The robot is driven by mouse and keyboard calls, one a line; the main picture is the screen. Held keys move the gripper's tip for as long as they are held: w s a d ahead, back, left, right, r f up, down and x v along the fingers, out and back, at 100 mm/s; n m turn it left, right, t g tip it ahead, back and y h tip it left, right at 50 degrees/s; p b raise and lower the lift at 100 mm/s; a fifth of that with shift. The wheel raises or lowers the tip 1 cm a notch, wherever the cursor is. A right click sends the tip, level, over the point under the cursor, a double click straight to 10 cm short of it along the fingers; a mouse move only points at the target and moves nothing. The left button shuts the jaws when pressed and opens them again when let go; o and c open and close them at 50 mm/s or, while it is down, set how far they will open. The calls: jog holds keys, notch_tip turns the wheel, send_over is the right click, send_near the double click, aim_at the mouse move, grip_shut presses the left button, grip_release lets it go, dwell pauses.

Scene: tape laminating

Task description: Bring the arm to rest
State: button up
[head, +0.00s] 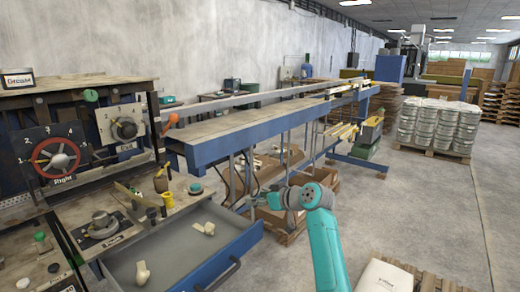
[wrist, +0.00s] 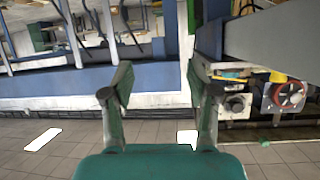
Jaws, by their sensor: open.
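My teal arm (head: 325,240) rises from the bottom of the head view and bends left at a grey joint. My gripper (head: 247,203) is at its end, in front of the legs of the long blue bench (head: 225,145) and beyond the open drawer. In the wrist view my gripper (wrist: 160,85) has its two dark green fingers well apart, with nothing between them. The fingers appear clear of the bench and the drawer.
A control bench with a red dial (head: 57,160) and a grey dial (head: 124,129) stands at the left. Its open drawer (head: 185,250) holds two pale pieces. Cardboard boxes (head: 262,222) lie under the blue bench. A white sack (head: 385,276) is at lower right. Floor (head: 420,215) is clear beyond it.

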jog(key=s+d+f+m+t+h, duration=0.15)
jog(key=s+f, duration=0.25)
jog(key=f, duration=0.4)
jog(key=s+d+f+m+h, duration=0.1)
jog(key=s+d+f, duration=0.25)
jog(key=f, duration=0.45)
jog(key=s+d+f+m+t+h, duration=0.1)
jog(key=s+d+f+m, duration=0.1)
jog(key=s+f, duration=0.45)
jog(key=s+d+f+m+t+h, duration=0.1)
jog(key=s+d+f, duration=0.2)
jog(key=s+f, duration=0.5)
jog(key=s+d+f+m+h, duration=0.25)
jog(key=s+f, duration=0.25)
jog(key=s, duration=0.5)
jog(key=s+d+r+t+h, duration=0.1)
jog(key=s+d, duration=0.2)
jog(key=s, duration=0.9)
jog(key=s+d+r+h, duration=0.1)
jog(key=s+d, duration=0.1)
jog(key=s, duration=0.9)
jog(key=s+d+r+t, duration=0.1)
jog(key=s+r, duration=1.3)
jog(key=s, duration=0.2)
jog(key=shift+s+d+m+h, duration=0.2)
jog(key=shift+s+m+h, duration=0.1)
jog(key=shift+s+h, duration=0.1)
